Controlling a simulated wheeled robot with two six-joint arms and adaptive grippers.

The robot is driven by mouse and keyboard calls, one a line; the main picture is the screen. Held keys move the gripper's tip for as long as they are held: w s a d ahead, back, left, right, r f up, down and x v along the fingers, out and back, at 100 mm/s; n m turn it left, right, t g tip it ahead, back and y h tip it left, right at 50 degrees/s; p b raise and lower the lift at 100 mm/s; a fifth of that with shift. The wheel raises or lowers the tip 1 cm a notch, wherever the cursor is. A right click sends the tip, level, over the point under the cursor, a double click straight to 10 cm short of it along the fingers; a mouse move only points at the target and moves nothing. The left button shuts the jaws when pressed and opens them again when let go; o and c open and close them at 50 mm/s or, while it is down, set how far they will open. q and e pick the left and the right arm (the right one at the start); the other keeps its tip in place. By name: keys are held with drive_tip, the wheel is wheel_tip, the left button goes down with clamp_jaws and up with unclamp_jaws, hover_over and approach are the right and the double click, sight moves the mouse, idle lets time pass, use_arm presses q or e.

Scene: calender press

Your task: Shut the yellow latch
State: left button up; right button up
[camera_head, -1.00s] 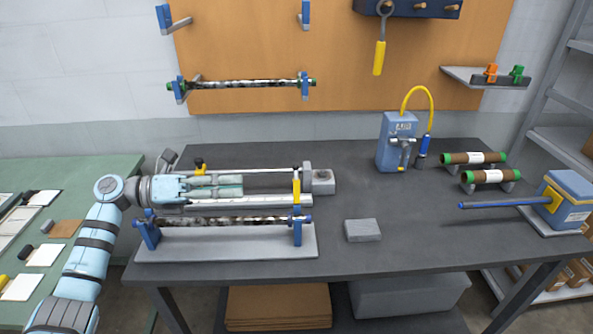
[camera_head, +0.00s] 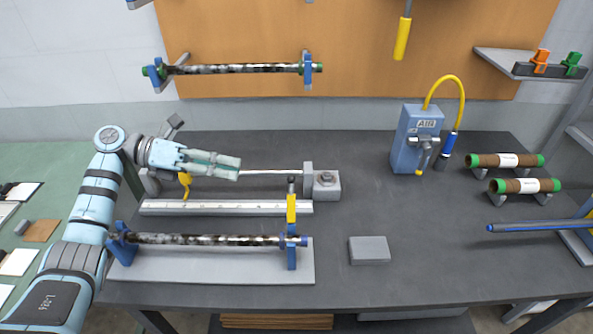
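A yellow latch-like lever (camera_head: 185,184) sits at the left end of the press, just below my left gripper; its upper part is partly hidden by the gripper. Another yellow piece (camera_head: 292,208) with a dark top stands upright on the blue post at the right end of the front roller (camera_head: 205,240). I cannot tell for sure which is the latch. My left gripper (camera_head: 238,168) points right above the press rail (camera_head: 230,208). Its fingers lie close together with nothing visible between them. My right gripper is not in view.
A grey block (camera_head: 369,250) lies right of the press on the dark table (camera_head: 420,235). A blue air unit (camera_head: 415,140) with a yellow hose stands at the back. Green-ended rollers (camera_head: 520,186) rest on the right. Another roller (camera_head: 235,69) hangs on the wall board.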

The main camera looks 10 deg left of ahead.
use_arm(q)
drive_tip(key=p, duration=0.2)
approach(291, 182)
drive_tip(key=s+x, duration=0.1)
drive_tip(key=x, duration=0.4)
drive_tip(key=w+d, duration=0.1)
drive_tip(key=w+d+f, duration=0.1)
drive_tip(key=d, duration=0.1)
drive_tip(key=w+d+f, duration=0.1)
drive_tip(key=shift+d+f+p, duration=0.15)
drive_tip(key=shift+d+p, duration=0.15)
drive_tip(key=shift+p, duration=0.05)
drive_tip(key=shift+s, duration=0.25)
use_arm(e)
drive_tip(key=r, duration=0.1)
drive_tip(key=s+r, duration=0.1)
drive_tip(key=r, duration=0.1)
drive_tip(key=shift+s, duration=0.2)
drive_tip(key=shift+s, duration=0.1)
use_arm(q)
clamp_jaws()
